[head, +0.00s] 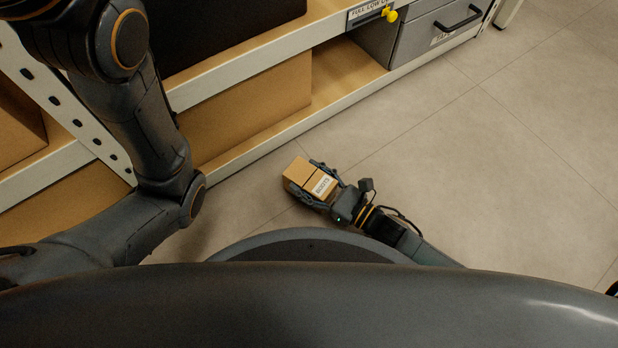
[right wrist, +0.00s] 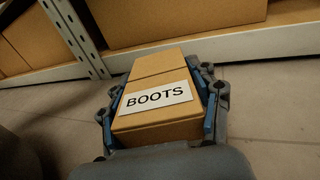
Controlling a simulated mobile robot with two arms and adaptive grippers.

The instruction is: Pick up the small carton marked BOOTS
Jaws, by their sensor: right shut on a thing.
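A shelf unit with pale metal beams (head: 250,152) runs along the left and back, with large brown boxes (head: 250,103) on it. A grey drawer (head: 440,30) with a black handle stands at the back. The tiled floor (head: 500,140) to the right is clear.

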